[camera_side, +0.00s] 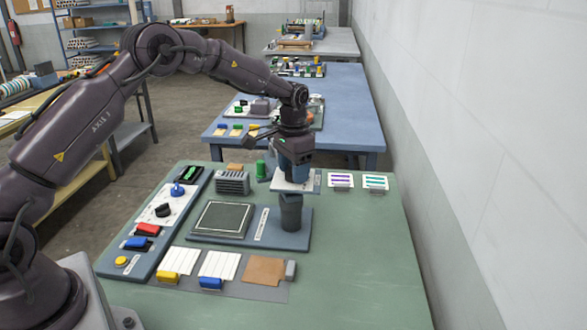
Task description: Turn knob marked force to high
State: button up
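The control panel (133,262) is a long blue-grey board with a white face at the left of the green table. It carries a blue knob (178,190) and a black knob (162,210). The labels are too small to read, so I cannot tell which knob is marked force or its setting. My gripper (295,180) points down at a white plate (284,187) over a dark post (291,212), to the right of and apart from the panel. Its fingertips are not clear, and I cannot tell whether it touches or holds the plate.
The panel also has a red block (147,229), a blue block (137,243) and a yellow button (120,261). A dark square plate (222,219) and a ribbed grey block (232,182) lie between panel and post.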

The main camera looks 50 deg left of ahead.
aim_at(289, 177)
jog(key=shift+o, duration=1.1)
notch_tip(289, 177, up, 13)
jog(key=s+d+r+t, duration=0.2)
jog(key=s+d, duration=0.1)
jog(key=s, duration=0.7)
jog(key=s+d+r+t, duration=0.1)
jog(key=s+d+r, duration=0.1)
jog(key=s, duration=0.9)
jog(key=s+d+r+n+t, duration=0.1)
jog(key=s+d, duration=0.3)
jog(key=s, duration=0.7)
jog(key=shift+r+t, duration=0.7)
jog(key=shift+t, duration=0.1)
